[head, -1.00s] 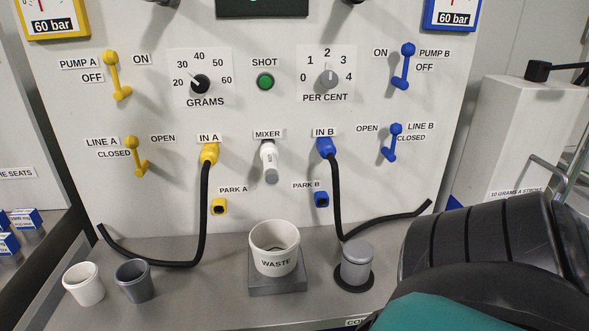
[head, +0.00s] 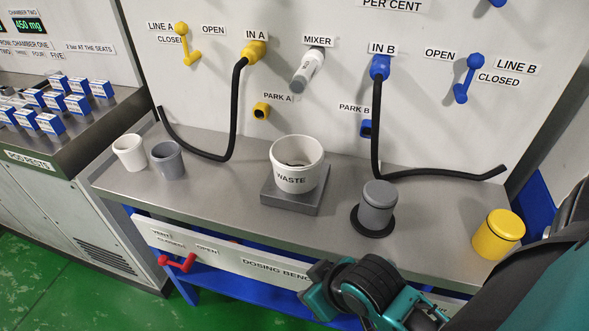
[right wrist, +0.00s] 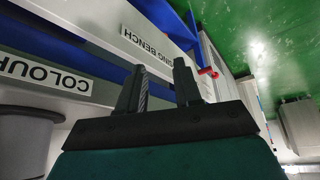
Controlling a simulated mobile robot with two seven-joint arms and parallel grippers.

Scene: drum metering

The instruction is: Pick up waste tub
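The waste tub (head: 297,178) is a white round cup marked WASTE. It stands upright on a square grey block (head: 293,202) near the middle of the bench, with something dark inside it. My right arm comes in from the lower right of the head view, its wrist low in front of the bench's front edge, apart from the tub. In the right wrist view my right gripper (right wrist: 158,85) has its two fingers apart with nothing between them. The tub does not show in that view. My left gripper is out of view.
A white cup (head: 129,154) and a grey cup (head: 168,161) stand to the left. A grey lidded pot (head: 377,208) and a yellow pot (head: 497,236) stand to the right. Black hoses (head: 236,110) hang behind the tub. A red handle (head: 177,263) sticks out below the bench.

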